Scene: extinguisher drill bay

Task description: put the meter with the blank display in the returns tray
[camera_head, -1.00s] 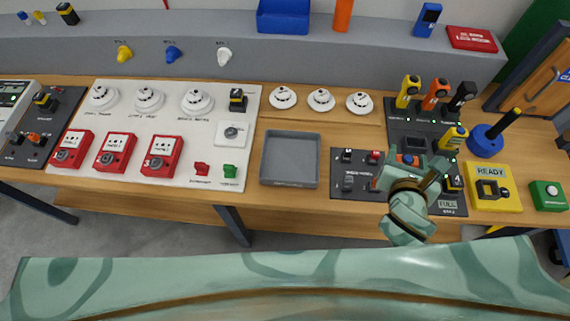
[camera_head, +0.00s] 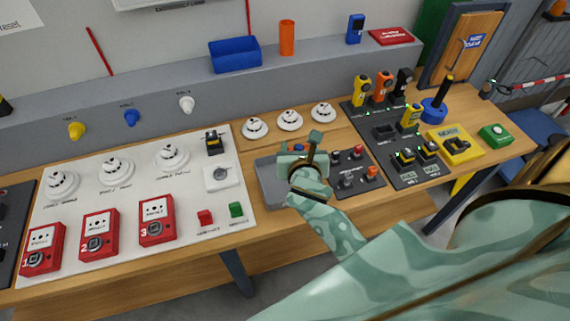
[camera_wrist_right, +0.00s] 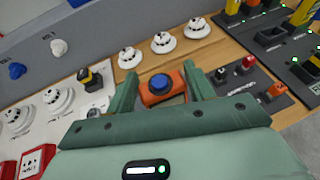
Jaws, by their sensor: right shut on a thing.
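My right gripper (camera_head: 304,160) is over the right part of the grey tray (camera_head: 268,184) in the head view. It is shut on an orange meter with a round blue knob; the meter (camera_wrist_right: 160,86) shows between the fingers in the right wrist view. Its display cannot be made out. In the head view the meter is mostly hidden by the gripper, and I cannot tell its height above the tray. The black board (camera_head: 372,185) right of the tray holds several small units, one orange (camera_head: 372,172). My left gripper is not in view.
White detectors (camera_head: 289,120) stand behind the tray. A white panel (camera_head: 190,205) with red call points lies to its left. Handheld devices stand in a black charging board (camera_head: 405,180) at the right. A grey ledge with a blue bin (camera_head: 235,55) runs along the back.

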